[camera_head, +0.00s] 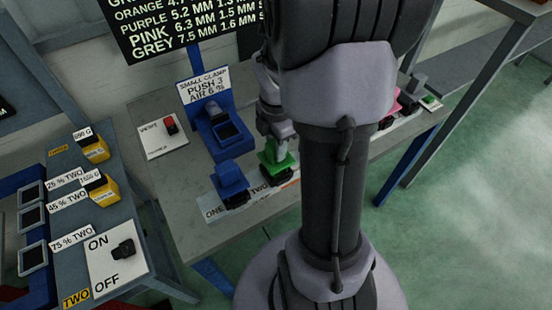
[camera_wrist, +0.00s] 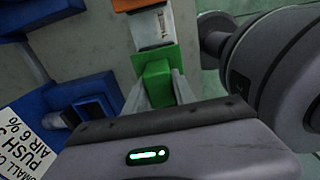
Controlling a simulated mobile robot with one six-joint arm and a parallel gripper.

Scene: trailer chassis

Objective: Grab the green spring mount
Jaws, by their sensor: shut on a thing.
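The green spring mount (camera_head: 277,158) stands at the front part of the grey workbench, right of a blue mount. In the wrist view the green mount (camera_wrist: 156,84) is between my two fingers. My gripper (camera_wrist: 159,92) is shut on its narrower green block, with a finger on each side. In the head view my gripper (camera_head: 279,142) comes down onto the green mount from above, and my arm hides part of that area. I cannot tell whether the mount is touching the bench.
A blue mount (camera_head: 230,182) stands close to the left on a labelled strip. A blue small clamp (camera_head: 214,130) is behind it, with a red button (camera_head: 170,125) on a white plate. A pink mount (camera_head: 389,113) is to the right, partly behind my arm.

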